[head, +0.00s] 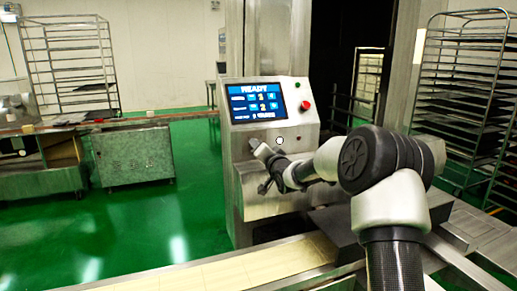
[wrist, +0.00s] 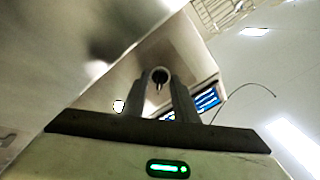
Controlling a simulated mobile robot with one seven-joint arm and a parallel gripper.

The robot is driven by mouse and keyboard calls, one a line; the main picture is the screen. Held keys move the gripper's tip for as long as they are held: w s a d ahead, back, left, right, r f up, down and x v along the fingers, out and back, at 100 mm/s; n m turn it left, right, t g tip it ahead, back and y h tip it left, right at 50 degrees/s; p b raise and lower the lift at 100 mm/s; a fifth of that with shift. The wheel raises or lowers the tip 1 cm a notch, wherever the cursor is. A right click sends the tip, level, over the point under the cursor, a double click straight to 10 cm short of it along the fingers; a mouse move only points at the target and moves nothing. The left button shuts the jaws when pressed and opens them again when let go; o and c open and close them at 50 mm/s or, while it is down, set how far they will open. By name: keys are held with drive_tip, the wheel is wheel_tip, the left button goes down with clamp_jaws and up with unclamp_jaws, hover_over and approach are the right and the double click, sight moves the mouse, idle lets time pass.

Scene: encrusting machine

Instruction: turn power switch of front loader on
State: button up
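A dark round knob (wrist: 160,75), which looks like a rotary switch with a paler bar across it, is on the steel front of the machine (head: 238,190). I cannot read a label on it or confirm its set position. In the wrist view my gripper (wrist: 160,83) has its two fingers apart, one on each side of the knob, with the tips close to it. Whether they press on it cannot be told. In the head view my gripper (head: 262,162) is at the panel below the screen and hides the knob.
The screen (head: 255,102) above reads READY. A red button (head: 306,105) is on its right, and a white round button (head: 280,141) is just above my gripper. A conveyor (head: 225,274) runs in front.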

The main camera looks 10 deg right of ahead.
drive_tip(key=s+d, duration=0.3)
drive_tip(key=s, duration=1.4)
drive_tip(key=shift+d+p, duration=0.2)
drive_tip(key=shift+p, duration=0.25)
